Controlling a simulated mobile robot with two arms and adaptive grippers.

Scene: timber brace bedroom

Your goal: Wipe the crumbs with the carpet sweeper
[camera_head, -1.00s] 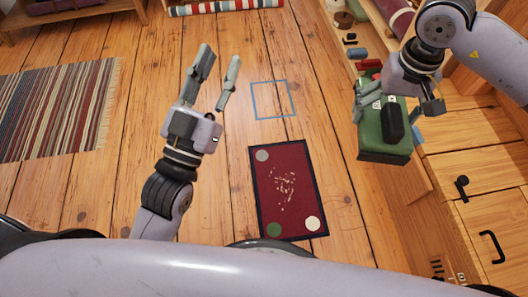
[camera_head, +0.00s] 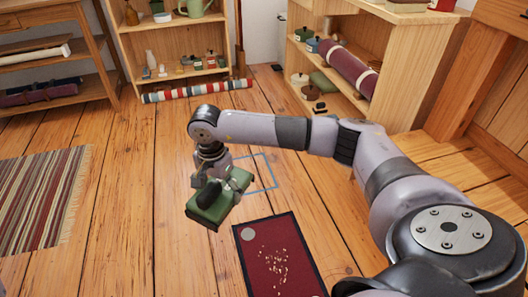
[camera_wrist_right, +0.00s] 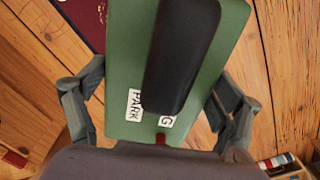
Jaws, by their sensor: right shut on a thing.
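The carpet sweeper (camera_head: 222,210) is a green block with a black handle on top. My right gripper (camera_head: 217,184) is shut on it and holds it over the wooden floor, near the blue outlined square. In the right wrist view the sweeper (camera_wrist_right: 127,62) lies between my fingers (camera_wrist_right: 157,112); white labels, one reading "PARK", show on its green top. The pale crumbs (camera_head: 276,264) are scattered on the dark red mat (camera_head: 304,250), below and right of the sweeper in the head view. The mat's lower end is cut off. My left gripper is out of view.
The blue square outline (camera_head: 274,172) on the floor is partly hidden by my right arm. A striped rug (camera_head: 35,205) lies at the left. A striped roll (camera_head: 190,90) lies before the back shelf. An open shelf (camera_head: 335,75) stands at the right. Floor between rug and mat is clear.

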